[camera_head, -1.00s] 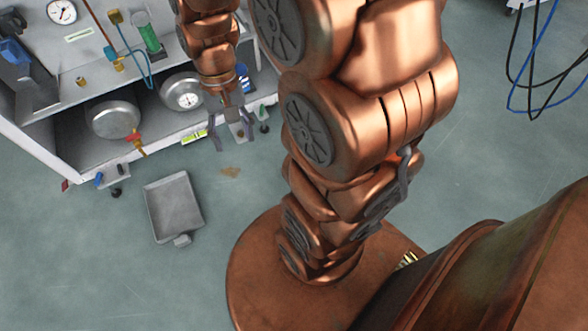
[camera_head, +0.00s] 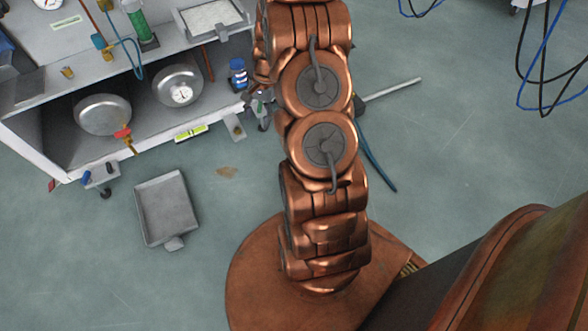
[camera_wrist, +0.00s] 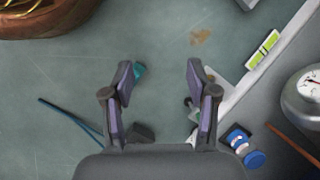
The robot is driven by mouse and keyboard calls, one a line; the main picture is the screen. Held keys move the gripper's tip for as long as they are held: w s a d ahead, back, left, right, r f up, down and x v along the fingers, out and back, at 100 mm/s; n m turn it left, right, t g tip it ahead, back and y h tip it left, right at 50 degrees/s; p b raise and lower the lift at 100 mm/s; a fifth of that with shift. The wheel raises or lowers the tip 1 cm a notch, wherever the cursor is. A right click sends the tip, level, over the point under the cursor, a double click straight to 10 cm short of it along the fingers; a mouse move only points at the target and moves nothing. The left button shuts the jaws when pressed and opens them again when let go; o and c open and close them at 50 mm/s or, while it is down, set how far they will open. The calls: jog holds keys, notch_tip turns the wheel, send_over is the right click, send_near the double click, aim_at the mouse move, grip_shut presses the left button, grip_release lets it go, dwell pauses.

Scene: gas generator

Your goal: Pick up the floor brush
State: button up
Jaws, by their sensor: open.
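My gripper (camera_wrist: 160,72) is open and empty in the wrist view, over the floor beside the cabinet. The floor brush is not plainly seen whole. In the head view a blue-teal rod (camera_head: 378,165) lies on the floor right of my arm, and a grey rod (camera_head: 395,89) with a dark end lies above it; my arm hides part of them. The wrist view shows the blue-teal rod (camera_wrist: 68,116) at lower left, a dark block (camera_wrist: 143,131) below the left finger, and a teal piece (camera_wrist: 139,70) partly behind that finger. I cannot tell which belong to the brush.
The cabinet's lower shelf holds round metal vessels (camera_head: 103,115) and a spirit level (camera_head: 191,133). A blue bottle (camera_head: 238,74) stands near its right end. A grey dustpan (camera_head: 167,208) lies on the floor. Cables (camera_head: 545,70) hang at right. The floor between is mostly clear.

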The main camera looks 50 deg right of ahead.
jog(key=s+d+f+m+b, duration=0.1)
jog(key=d+f+m+b, duration=0.1)
jog(key=d+f, duration=0.3)
jog(key=s+d+f+m+t+b, duration=0.1)
jog(key=s+d+f+m+b, duration=0.1)
jog(key=f, duration=1.1)
jog(key=s+d+f+m+b, duration=0.1)
jog(key=d+f+m, duration=0.2)
jog(key=d+f, duration=0.4)
jog(key=shift+s+d+f+t+b, duration=0.2)
jog(key=shift+f, duration=0.55)
jog(key=shift+s+d+f+t+b, duration=0.15)
jog(key=shift+s+f+t+b, duration=0.05)
jog(key=shift+f, duration=0.55)
jog(key=shift+s+f+m, duration=0.15)
jog(key=shift+f+m, duration=0.15)
jog(key=shift+f, duration=0.4)
jog(key=shift+b+x, duration=1.85)
jog(key=shift+x, duration=1.65)
grip_shut()
